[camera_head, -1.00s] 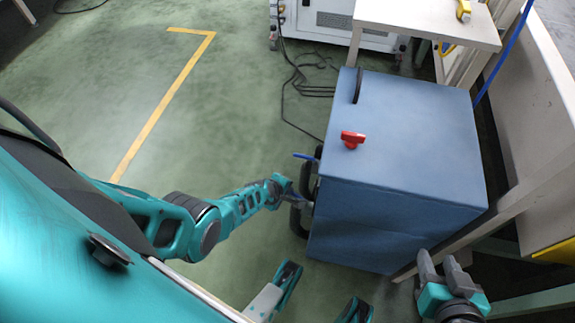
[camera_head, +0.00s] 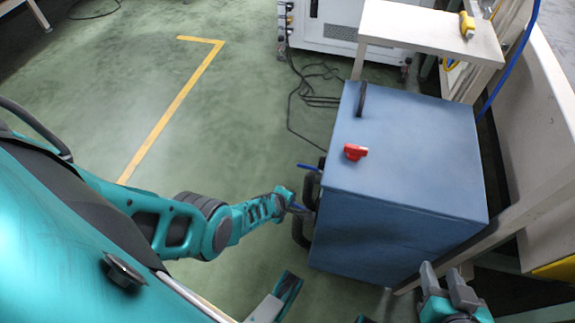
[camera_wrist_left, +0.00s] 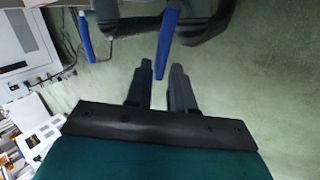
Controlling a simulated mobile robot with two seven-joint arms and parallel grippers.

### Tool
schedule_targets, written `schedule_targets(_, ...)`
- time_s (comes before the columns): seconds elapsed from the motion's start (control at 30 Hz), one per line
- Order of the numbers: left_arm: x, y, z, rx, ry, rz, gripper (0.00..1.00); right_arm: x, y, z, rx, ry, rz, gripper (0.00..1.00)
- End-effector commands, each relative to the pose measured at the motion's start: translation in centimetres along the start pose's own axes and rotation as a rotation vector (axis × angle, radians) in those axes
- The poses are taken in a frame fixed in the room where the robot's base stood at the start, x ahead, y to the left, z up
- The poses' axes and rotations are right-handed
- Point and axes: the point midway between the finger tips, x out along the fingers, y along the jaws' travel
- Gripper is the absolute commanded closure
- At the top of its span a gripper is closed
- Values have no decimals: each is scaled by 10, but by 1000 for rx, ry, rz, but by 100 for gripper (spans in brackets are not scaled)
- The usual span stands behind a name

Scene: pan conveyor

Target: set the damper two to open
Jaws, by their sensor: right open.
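Two blue levers on dark curved pipes stick out from the left side of the blue cabinet (camera_head: 410,150). The upper blue lever (camera_head: 308,167) stands clear of my arm in the head view. The lower blue lever (camera_head: 299,208) is at the end of my left arm. No labels show which is damper two. My left gripper (camera_wrist_left: 160,68) has its fingers apart. In the left wrist view, one blue lever (camera_wrist_left: 167,40) hangs in front of the gap between the fingertips; contact cannot be told. The other lever (camera_wrist_left: 86,38) is to the left. My right gripper (camera_head: 448,272) is open and empty beside the cabinet's lower right.
A red knob (camera_head: 355,152) and a black handle (camera_head: 361,99) are on the cabinet. A white table (camera_head: 430,32) with a yellow object (camera_head: 467,24) stands behind it. Black cables lie on the floor. Green floor (camera_head: 240,120) to the left is mostly clear.

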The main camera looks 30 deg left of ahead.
Motion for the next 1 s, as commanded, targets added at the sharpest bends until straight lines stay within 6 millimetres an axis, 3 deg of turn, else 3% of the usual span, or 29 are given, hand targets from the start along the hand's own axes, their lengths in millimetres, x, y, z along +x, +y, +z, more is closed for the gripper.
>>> schedule_targets(0.17, 0, 0, 0, 1, 1, 0, 60, 0, 0, 0, 0, 0, 0, 57)
schedule_targets(0.53, -8, 1, -1, 1, 1, 0, 60, -5, 0, -7, 0, 0, 0, 57)
schedule_targets(1.0, -77, 3, 0, 0, 0, -1, 60, -42, 1, -65, -10, 16, 7, 57)
